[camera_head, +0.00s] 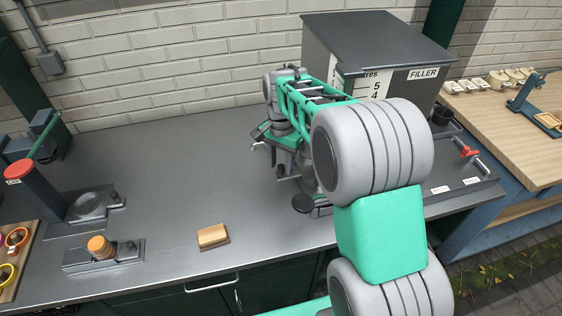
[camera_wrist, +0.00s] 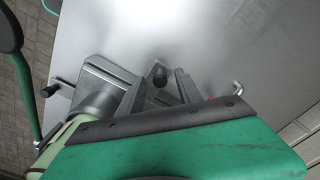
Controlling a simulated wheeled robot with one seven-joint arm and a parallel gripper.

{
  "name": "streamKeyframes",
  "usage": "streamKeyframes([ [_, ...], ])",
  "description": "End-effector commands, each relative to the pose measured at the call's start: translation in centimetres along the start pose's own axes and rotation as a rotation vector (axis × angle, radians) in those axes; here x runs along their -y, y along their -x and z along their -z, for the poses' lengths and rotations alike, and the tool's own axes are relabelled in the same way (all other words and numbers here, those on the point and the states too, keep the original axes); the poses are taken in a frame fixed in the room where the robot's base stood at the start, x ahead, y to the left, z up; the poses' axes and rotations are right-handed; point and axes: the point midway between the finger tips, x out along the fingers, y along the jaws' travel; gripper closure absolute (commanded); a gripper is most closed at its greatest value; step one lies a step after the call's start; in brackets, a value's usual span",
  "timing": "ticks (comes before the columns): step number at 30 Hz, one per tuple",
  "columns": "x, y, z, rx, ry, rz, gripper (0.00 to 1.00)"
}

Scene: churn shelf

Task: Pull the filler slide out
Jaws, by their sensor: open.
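The filler (camera_head: 380,50) is a large dark-lidded box marked FILLER at the back right of the bench, with a numbered scale on its front. My gripper (camera_head: 282,172) is in front of its left side, partly hidden by my own arm. In the wrist view my gripper (camera_wrist: 160,80) is open, its two grey fingers apart. A grey metal block (camera_wrist: 102,86) lies left of the fingers. The slide itself cannot be made out clearly.
The grey bench top (camera_head: 160,150) is mostly clear at left. A wooden block (camera_head: 213,237) lies near its front edge. A fixture with an orange-topped piece (camera_head: 100,247) and a red-capped post (camera_head: 40,190) stand further left. A red handle (camera_head: 468,152) is at right.

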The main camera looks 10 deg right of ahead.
Motion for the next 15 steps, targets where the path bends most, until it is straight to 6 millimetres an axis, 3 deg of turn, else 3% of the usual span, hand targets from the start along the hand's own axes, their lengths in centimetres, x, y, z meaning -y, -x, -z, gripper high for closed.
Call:
streamKeyframes([
  [3,0.0,0.0,-0.01,0.0,0.0,0.0,0.6],
  [15,0.0,0.02,-0.01,0.0,0.0,0.0,0.93],
])
